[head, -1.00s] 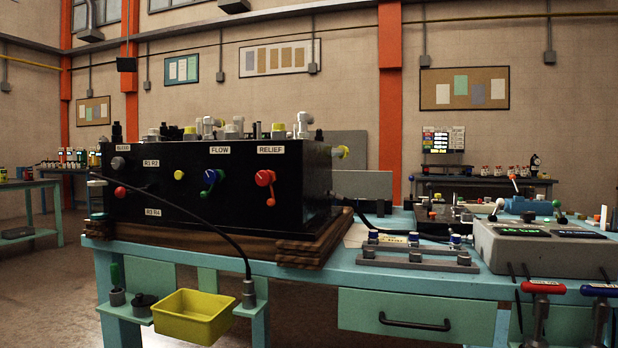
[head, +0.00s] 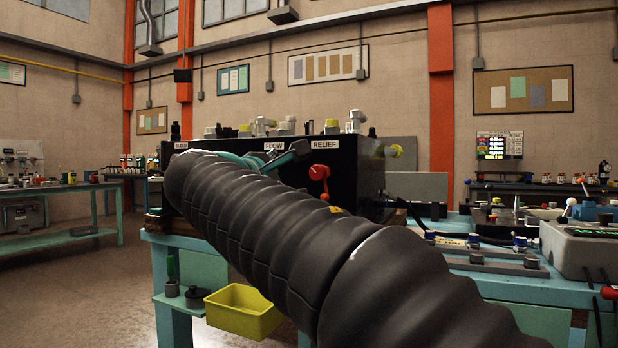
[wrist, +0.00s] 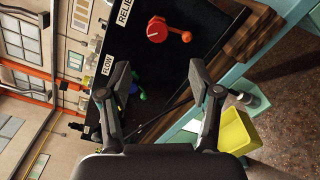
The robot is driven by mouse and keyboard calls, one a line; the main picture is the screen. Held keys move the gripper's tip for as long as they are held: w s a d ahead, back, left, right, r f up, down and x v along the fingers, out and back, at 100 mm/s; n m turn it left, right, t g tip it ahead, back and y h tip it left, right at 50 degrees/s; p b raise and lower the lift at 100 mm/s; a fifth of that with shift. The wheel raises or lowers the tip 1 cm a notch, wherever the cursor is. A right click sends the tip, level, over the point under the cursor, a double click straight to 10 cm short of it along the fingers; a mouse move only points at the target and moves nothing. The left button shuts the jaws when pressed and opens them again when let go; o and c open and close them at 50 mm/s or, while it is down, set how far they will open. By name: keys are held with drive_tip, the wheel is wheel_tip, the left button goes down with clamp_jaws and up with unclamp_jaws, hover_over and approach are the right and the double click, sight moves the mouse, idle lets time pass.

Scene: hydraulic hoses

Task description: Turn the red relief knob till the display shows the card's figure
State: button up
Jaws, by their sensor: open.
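The red relief knob (head: 319,173) sits on the black panel under the RELIEF label, its lever pointing down in the head view. It also shows in the wrist view (wrist: 157,31), beyond and above my fingertips and apart from them. My gripper (wrist: 159,78) is open and empty, with part of the blue and green flow knob (wrist: 139,88) showing between its fingers. In the head view my dark arm hides most of the panel's lower front. The display (head: 592,232) on the grey box is at the right, too oblique to read.
A yellow bin (head: 243,311) hangs below the bench front. A dark hose (wrist: 160,115) crosses below the flow knob in the wrist view. Wooden boards (wrist: 262,50) lie under the black box. Fittings stand on its top.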

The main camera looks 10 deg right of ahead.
sight(316, 173)
drive_tip(key=p+x, duration=0.1)
drive_tip(key=x, duration=1.2)
drive_tip(key=shift+w+d+r+p, duration=0.1)
drive_tip(key=shift+w+d+p, duration=0.05)
drive_tip(key=shift+w+p, duration=0.25)
drive_tip(key=c, duration=1.2)
